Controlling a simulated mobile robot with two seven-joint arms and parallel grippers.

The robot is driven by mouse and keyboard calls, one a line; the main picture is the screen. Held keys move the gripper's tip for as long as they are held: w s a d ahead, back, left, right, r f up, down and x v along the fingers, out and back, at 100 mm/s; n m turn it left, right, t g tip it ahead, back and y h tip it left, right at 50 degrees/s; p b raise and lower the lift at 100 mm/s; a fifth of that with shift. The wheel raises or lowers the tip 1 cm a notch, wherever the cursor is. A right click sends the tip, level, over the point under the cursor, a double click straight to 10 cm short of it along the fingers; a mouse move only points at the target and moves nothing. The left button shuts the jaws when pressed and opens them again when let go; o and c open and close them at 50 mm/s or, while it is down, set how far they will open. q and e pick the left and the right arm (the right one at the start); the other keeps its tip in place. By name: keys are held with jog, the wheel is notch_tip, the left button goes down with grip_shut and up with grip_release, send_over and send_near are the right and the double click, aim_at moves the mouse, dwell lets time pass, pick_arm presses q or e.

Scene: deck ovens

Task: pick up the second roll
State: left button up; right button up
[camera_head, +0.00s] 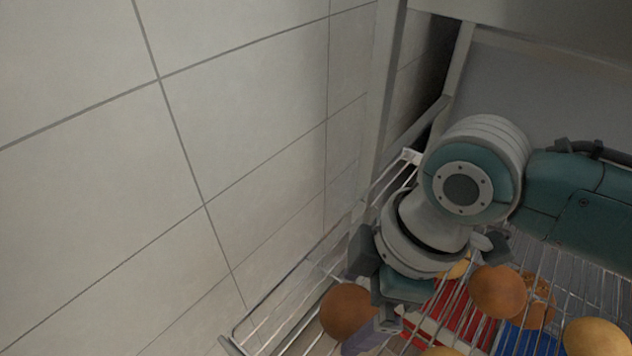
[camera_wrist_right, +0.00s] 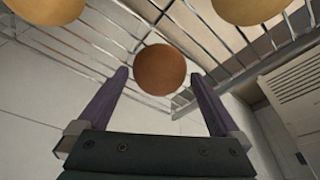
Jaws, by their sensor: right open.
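A dark brown round roll (camera_head: 347,311) sits at the left part of the wire rack (camera_head: 262,328), close to the tiled wall. In the right wrist view the same roll (camera_wrist_right: 160,69) lies at the fingertips of my right gripper (camera_wrist_right: 159,77). The two purple fingers are open, one on each side of the roll; contact is not clear. In the head view my right wrist hides most of this gripper. Several other rolls lie on the rack, among them an orange-brown one (camera_head: 497,290) and a golden one (camera_head: 595,338). My left gripper is not in view.
The tiled wall (camera_head: 190,170) stands close on the left. A grey upright post (camera_head: 385,110) rises behind the rack. Red (camera_head: 450,312) and blue (camera_head: 525,341) things show below the wires. Two pale rolls (camera_wrist_right: 47,8) (camera_wrist_right: 242,8) flank the brown one in the wrist view.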

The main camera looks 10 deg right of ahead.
jog(key=shift+a+f, duration=0.1)
jog(key=shift+f, duration=0.3)
jog(key=shift+c, duration=0.4)
jog(key=c, duration=1.1)
jog(key=shift+r, duration=0.1)
